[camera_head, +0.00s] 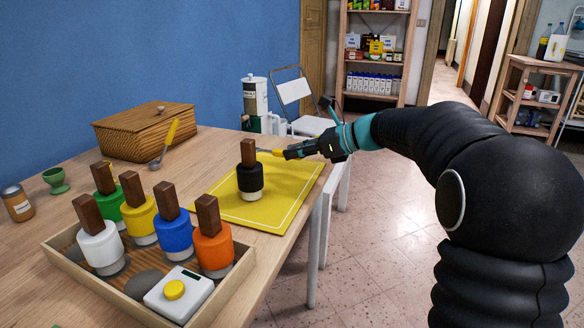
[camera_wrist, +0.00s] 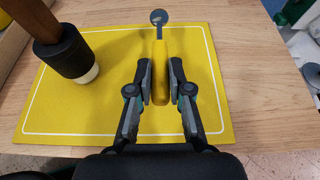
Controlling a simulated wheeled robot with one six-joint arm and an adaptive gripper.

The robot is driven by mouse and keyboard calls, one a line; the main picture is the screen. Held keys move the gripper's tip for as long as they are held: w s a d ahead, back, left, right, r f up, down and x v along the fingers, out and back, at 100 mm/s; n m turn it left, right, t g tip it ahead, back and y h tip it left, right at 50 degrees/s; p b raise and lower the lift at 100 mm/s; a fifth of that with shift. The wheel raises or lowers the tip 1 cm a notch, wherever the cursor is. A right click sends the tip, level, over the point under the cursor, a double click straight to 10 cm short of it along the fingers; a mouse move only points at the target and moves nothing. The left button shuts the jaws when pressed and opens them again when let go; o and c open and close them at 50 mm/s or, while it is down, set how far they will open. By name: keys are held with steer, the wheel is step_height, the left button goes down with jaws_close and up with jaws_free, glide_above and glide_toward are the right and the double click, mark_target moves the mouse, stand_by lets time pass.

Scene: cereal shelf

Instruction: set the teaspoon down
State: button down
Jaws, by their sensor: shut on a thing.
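My gripper (camera_head: 286,153) is shut on the yellow handle of the teaspoon (camera_wrist: 160,75), over the right part of the yellow mat (camera_head: 283,209). In the wrist view the handle sits between the two fingers (camera_wrist: 160,92), and the round grey bowl points away from me, near the mat's far edge. In the head view only a small bit of the teaspoon (camera_head: 264,150) shows beyond the fingers, next to the black stamp-like object (camera_head: 250,178). I cannot tell whether the spoon touches the mat.
The black object with a wooden handle stands on the mat, left of my gripper. A wooden tray (camera_head: 234,283) holds several coloured ones. Another yellow-handled utensil (camera_head: 172,133) is by the wooden box (camera_head: 140,136). The mat's front part is clear.

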mark_target(297, 175)
steer(key=shift+f+b, duration=0.3)
steer(key=shift+f, duration=1.75)
steer(key=shift+f, duration=0.1)
steer(key=c, duration=1.1)
jaws_free()
steer(key=shift+d+r, duration=0.15)
steer(key=shift+r, duration=0.05)
steer(key=v, duration=1.1)
steer(key=shift+s+d+r, duration=0.1)
steer(key=shift+s+d, duration=0.05)
steer(key=shift+d, duration=0.15)
